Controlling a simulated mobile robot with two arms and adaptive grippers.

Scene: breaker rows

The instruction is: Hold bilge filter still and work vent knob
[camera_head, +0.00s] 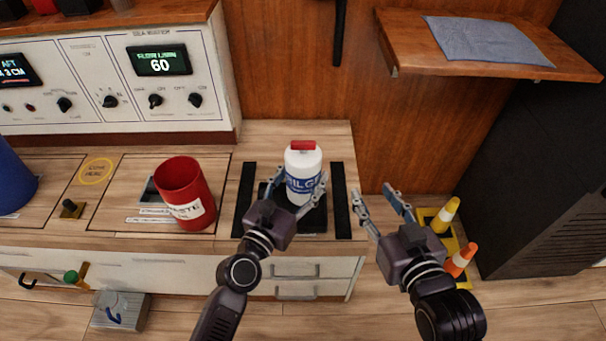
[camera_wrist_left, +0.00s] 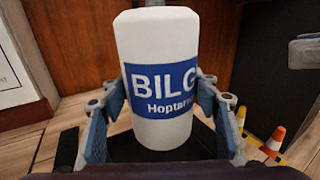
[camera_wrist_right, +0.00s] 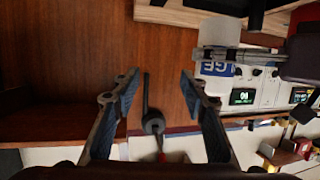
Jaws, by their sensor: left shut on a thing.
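The bilge filter (camera_head: 304,163) is a white cylinder with a blue label, upright on a dark square base (camera_head: 314,220) on the counter. A red bar-shaped knob (camera_head: 303,146) sits on its top; I take it to be the vent knob. My left gripper (camera_head: 301,180) is shut on the filter, one finger on each side. In the right wrist view the filter (camera_wrist_right: 217,69) is partly hidden by my left gripper.
A red waste bin (camera_head: 183,190) stands left of the filter on the counter. Black strips (camera_head: 340,200) flank the base. A wooden shelf (camera_head: 490,45) with a grey cloth overhangs at upper right. Small orange and yellow cones (camera_head: 460,260) stand low beyond my right gripper.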

